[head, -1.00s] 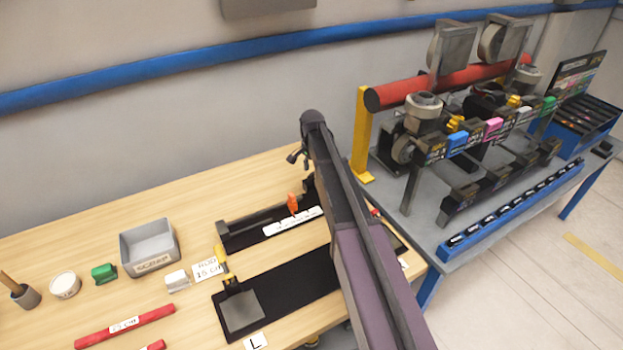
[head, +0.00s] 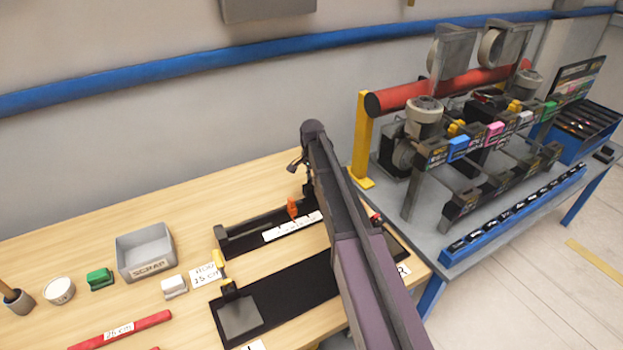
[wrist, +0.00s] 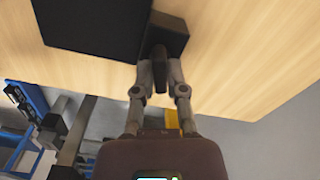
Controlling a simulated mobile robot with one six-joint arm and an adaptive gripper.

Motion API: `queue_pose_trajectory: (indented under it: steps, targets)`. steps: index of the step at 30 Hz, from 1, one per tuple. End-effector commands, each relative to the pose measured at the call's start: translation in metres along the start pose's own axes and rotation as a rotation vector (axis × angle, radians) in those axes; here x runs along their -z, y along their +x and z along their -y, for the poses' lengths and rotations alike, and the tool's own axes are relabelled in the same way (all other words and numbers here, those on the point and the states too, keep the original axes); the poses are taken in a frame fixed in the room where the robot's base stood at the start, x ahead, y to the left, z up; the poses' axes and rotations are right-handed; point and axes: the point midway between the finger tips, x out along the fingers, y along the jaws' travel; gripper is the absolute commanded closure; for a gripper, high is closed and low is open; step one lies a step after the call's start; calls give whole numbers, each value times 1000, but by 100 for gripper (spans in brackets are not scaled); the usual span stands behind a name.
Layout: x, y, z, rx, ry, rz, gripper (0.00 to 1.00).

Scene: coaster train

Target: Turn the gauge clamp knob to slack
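The gauge is a long black fixture (head: 240,238) on the wooden table, with a white scale strip (head: 292,226) and an upright orange piece (head: 292,208). In the wrist view a dark, lever-like knob (wrist: 159,72) stands out from a black block (wrist: 172,38), which appears to be the gauge's end. My gripper (wrist: 160,78) has one finger on each side of this knob, close against it, and looks shut on it. In the head view my arm hides the gripper tips and most of that end. I cannot read any slack marking.
A black mat-like fixture (head: 290,285) with a grey plate lies in front of the gauge. A grey scrap bin (head: 146,252), a white block and a green block stand to the left. A grey bench (head: 425,235) with machinery adjoins at right.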

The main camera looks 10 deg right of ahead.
Motion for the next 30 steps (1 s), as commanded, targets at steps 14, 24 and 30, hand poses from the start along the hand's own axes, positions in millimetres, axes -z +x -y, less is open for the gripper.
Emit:
queue_pose_trajectory:
  steps: [14, 24, 30]
  targets:
    - [0, 0, 0, -1, -37, 0, 100]
    - [-1, 0, 0, -1, -220, 1, 100]
    - [-1, 0, 0, -2, -395, 1, 100]
